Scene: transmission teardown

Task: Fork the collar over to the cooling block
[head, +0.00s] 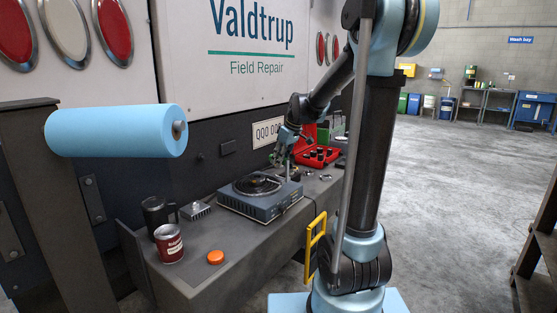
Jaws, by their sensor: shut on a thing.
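My gripper (287,158) is at the end of my arm, above the right rear part of the grey heater-like box (262,208). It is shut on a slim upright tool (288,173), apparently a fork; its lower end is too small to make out. The box has a dark round plate (257,186) on top with a ring-like shape on it, which may be the collar; I cannot tell for sure. A small finned metal block (195,210), apparently the cooling block, sits on the bench left of the box, apart from it.
On the grey bench (225,240) stand a black mug (157,215), a red-and-white can (169,243) and an orange cap (215,257). A red open case (316,154) lies behind my gripper. A blue roll (115,131) juts out at left. Bench front is mostly clear.

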